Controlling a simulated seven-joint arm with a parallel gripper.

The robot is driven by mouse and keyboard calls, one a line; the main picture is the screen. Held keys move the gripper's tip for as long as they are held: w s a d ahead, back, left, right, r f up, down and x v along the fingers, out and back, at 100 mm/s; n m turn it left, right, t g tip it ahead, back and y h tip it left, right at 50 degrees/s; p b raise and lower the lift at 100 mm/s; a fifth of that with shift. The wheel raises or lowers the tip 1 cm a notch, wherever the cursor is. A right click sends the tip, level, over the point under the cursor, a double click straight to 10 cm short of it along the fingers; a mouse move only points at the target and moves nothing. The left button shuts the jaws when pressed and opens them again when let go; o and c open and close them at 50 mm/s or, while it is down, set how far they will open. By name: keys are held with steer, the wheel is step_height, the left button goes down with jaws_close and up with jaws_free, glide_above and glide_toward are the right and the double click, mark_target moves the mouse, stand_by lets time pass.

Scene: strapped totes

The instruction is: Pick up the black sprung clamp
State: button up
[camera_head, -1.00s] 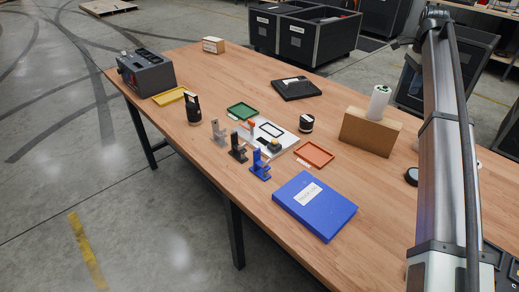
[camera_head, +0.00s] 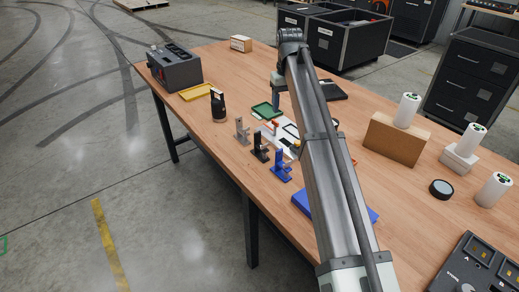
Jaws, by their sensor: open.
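The black sprung clamp (camera_head: 259,147) stands upright on the wooden table, between a grey one (camera_head: 241,131) of like shape and a blue one (camera_head: 281,166). It is in plain view, apart from both. The end of my arm, with my gripper (camera_head: 276,104), hangs over the table behind the clamps, above the green tray and white board. My gripper is open and holds nothing that I can see. It is clear of the black clamp. Its fingertips are too small to make out well.
A green tray (camera_head: 264,110) and a white board (camera_head: 269,130) lie behind the clamps. A black holder (camera_head: 218,106) stands at left. My arm covers part of a blue binder (camera_head: 303,205). A brown block (camera_head: 396,140) stands right. Bare table lies in front of the clamps.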

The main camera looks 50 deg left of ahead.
mark_target(259, 145)
steer(key=s+a+f+n, duration=0.2)
steer(key=s+a+n, duration=0.15)
steer(key=s, duration=0.45)
steer(key=shift+n, duration=0.35)
steer(key=f, duration=1.4)
steer(key=shift+s+d, duration=0.1)
steer(key=shift+d, duration=0.15)
steer(key=shift+r, duration=0.1)
jaws_close()
